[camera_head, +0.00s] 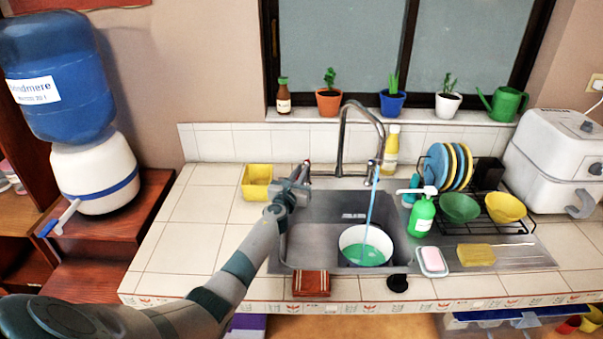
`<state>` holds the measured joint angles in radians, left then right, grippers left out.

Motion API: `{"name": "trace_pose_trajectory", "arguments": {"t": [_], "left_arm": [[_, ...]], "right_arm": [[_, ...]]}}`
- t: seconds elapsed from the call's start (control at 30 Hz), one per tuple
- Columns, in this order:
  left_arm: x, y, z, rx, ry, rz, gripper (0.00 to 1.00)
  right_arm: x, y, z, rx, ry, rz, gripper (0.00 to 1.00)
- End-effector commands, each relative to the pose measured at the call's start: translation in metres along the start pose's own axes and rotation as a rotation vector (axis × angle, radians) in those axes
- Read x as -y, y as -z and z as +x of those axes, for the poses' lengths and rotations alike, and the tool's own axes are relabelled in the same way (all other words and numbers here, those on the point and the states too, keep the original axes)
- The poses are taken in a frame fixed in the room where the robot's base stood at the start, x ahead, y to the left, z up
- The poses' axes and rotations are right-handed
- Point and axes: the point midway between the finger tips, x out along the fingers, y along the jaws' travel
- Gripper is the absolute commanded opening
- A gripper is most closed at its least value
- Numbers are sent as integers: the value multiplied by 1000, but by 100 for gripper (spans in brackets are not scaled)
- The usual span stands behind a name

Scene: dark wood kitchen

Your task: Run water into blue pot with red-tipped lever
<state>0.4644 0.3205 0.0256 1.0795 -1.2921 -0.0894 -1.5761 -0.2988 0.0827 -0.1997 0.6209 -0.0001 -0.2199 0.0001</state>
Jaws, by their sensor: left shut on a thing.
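The pot (346,238) sits in the right part of the sink basin. Its inner wall looks white and its inside bottom green; little of its outer side shows. A blue stream of water (369,208) falls from the curved faucet (342,130) into the pot. My right gripper is out of view.
A yellow container (257,182) stands left of my gripper. A green soap bottle (422,214), soap dish (432,262), sponge (475,254) and dish rack (500,228) crowd the right. A brown box (311,283) lies at the sink's front edge. The left counter is mostly clear.

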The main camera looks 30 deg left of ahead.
Motion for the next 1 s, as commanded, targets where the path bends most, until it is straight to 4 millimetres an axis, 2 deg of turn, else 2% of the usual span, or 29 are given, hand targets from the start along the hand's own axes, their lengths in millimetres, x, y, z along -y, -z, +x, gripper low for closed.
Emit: {"name": "trace_pose_trajectory", "arguments": {"t": [0.03,0.1,0.57,0.77,1.0], "left_arm": [[1,1,0,-1,1,0,16],[1,1,0,-1,1,0,30],[0,0,-4,0,0,1,30],[0,-2,-20,-1,0,1,30],[0,-1,-55,-1,1,2,30]], "right_arm": [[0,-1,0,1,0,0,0],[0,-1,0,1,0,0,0],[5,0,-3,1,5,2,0],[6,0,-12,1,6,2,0],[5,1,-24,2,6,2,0]]}}
